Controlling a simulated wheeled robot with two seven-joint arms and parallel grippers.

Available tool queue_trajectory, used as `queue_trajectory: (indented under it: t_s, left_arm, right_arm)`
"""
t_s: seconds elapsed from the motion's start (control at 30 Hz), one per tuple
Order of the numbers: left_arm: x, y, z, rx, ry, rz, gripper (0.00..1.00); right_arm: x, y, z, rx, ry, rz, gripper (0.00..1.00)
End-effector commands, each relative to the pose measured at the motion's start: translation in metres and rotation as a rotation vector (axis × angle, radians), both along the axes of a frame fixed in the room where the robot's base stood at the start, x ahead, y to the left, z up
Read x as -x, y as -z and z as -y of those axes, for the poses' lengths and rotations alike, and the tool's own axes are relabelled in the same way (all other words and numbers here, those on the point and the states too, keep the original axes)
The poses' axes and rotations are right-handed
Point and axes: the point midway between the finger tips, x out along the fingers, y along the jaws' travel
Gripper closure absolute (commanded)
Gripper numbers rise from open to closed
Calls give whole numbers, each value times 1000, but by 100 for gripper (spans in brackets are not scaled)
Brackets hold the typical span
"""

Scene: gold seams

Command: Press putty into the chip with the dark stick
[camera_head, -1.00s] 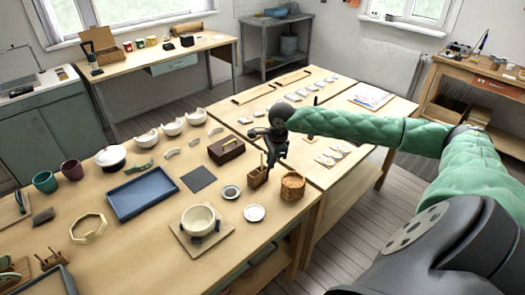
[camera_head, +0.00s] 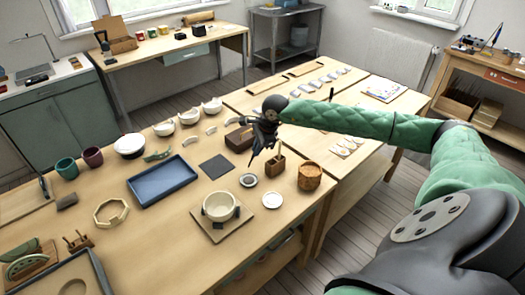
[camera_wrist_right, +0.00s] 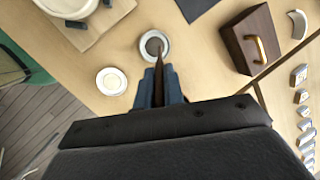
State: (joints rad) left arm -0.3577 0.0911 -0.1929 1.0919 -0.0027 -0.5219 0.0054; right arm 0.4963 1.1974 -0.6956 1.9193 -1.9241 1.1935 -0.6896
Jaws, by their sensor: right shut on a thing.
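My right gripper (camera_head: 258,147) is shut on a dark stick (camera_wrist_right: 160,62), which points down between its blue-grey fingers in the right wrist view. In that view the stick's tip overlaps a small round dish (camera_wrist_right: 143,52) with grey putty (camera_wrist_right: 153,45); I cannot tell whether they touch. The dish also shows in the head view (camera_head: 248,181), below and left of the gripper. The cream bowl (camera_head: 220,206) sits on a square board (camera_head: 242,226), nearer the front. Its chip is too small to make out. My left gripper is not in view.
A white dish (camera_head: 272,200) lies near the putty dish. A brown box (camera_head: 238,139) is just behind the gripper. A blue tray (camera_head: 162,186) lies left.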

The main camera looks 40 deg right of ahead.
Motion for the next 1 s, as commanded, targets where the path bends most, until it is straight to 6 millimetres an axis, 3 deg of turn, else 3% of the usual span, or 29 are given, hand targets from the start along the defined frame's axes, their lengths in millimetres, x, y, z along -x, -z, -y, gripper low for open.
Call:
queue_trajectory:
  t_s: [0.27, 0.73, 1.0]
  left_arm:
    - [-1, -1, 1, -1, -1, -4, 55]
    - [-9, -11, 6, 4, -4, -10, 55]
    - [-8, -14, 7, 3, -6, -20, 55]
  right_arm:
    - [1, 8, 0, -8, 0, 9, 100]
    - [1, 49, 0, -8, -1, 8, 100]
    - [1, 60, 0, -7, -1, 10, 100]
